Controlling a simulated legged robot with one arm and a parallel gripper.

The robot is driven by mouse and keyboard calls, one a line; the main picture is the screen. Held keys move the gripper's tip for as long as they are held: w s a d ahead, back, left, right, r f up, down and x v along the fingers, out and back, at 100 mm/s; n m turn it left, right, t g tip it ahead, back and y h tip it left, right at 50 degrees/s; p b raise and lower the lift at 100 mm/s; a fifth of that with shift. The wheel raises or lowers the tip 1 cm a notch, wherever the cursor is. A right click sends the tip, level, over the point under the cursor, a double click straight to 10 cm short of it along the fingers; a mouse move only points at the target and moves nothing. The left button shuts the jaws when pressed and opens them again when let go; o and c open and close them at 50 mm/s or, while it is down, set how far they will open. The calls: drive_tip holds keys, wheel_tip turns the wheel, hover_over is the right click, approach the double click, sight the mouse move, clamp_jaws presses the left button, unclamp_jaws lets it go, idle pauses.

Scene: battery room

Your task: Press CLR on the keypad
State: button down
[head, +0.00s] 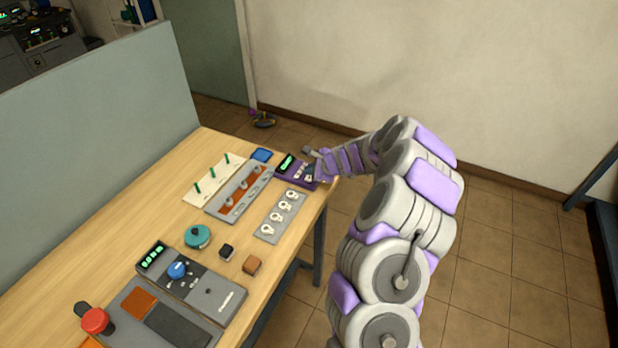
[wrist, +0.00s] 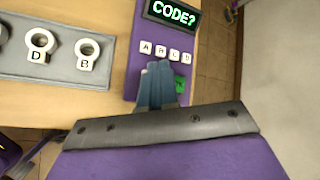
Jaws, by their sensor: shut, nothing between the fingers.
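The keypad is a purple box (wrist: 133,62) with a lit display (wrist: 172,12) reading "CODE?" in green. Below the display is a row of white keys (wrist: 166,51) marked A, B, C and D. A green key (wrist: 180,84) shows partly, right of my fingers; its label is not readable. No CLR label is readable; my fingers cover part of the lower keypad. My gripper (wrist: 158,68) is shut and empty, its tips just below the letter row; I cannot tell whether they touch. In the head view the keypad (head: 283,172) sits at the table's far right corner, under my wrist.
A grey panel with lettered white rings (head: 266,229) lies next to the keypad. A rail panel (head: 226,206), a blue pad (head: 262,155), a teal knob (head: 197,236), small blocks and a red button (head: 95,320) share the wooden table (head: 60,270). A grey partition (head: 90,120) runs along its left.

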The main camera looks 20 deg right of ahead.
drive_tip(key=shift+r+p, duration=2.3)
drive_tip(key=shift+r, duration=0.25)
drive_tip(key=shift+f, duration=0.1)
